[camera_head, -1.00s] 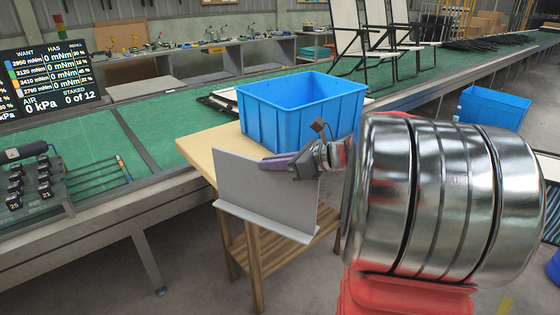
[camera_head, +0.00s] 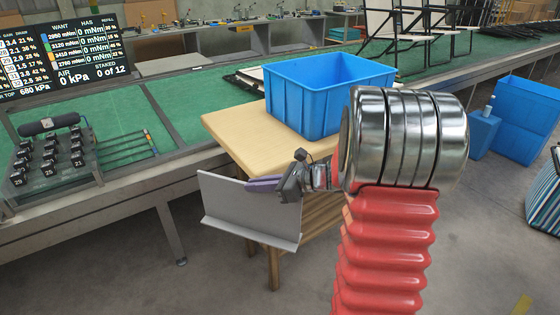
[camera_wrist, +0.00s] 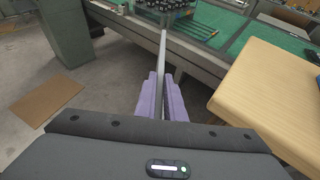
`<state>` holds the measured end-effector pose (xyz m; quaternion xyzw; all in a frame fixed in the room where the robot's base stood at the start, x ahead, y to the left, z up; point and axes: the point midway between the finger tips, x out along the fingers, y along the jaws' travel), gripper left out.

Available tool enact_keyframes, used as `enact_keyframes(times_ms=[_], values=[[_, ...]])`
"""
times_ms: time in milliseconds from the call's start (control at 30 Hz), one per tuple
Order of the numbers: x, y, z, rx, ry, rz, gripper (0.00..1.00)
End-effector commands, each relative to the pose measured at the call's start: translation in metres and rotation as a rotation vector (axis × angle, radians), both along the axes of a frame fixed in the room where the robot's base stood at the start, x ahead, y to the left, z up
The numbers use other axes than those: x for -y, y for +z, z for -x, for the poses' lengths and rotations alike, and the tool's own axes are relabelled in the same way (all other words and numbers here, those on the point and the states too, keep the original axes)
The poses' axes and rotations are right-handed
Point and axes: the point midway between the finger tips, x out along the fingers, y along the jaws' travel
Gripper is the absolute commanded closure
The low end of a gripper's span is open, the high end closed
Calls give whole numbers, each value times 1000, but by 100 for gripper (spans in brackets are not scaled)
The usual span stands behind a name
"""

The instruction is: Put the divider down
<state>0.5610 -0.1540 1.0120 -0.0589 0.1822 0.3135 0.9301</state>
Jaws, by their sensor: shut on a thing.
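The divider (camera_head: 240,211) is a light grey upright panel with a flange along its lower edge. It hangs in the air in front of the wooden table, in the head view. My gripper (camera_head: 262,185) is shut on its upper right part, with purple fingers on it. In the wrist view the divider (camera_wrist: 162,62) shows edge-on as a thin grey strip between the purple fingers of my gripper (camera_wrist: 162,100). The side of the divider away from the head camera is hidden.
The wooden table (camera_head: 235,135) bears a blue bin (camera_head: 320,95), with bare top to the bin's left. The green conveyor bench (camera_head: 190,127) runs behind, with a rack of black blocks (camera_head: 48,155). A brown mat (camera_wrist: 45,100) lies on the floor.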

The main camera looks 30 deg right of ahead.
Motion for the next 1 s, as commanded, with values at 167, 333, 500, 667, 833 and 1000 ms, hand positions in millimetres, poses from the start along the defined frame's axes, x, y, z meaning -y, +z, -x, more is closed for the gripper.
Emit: enact_keyframes(times_ms=[167, 333, 500, 667, 833, 1000], values=[[-58, -63, -5, -6, 111, -7, 100], [-111, -117, 1, -7, 206, -4, 100], [-150, -155, 11, -5, 275, 3, 100], [-163, -168, 16, -2, 300, 8, 100], [-164, -169, 16, -1, 301, 9, 100], [-163, -168, 16, -2, 300, 8, 100]])
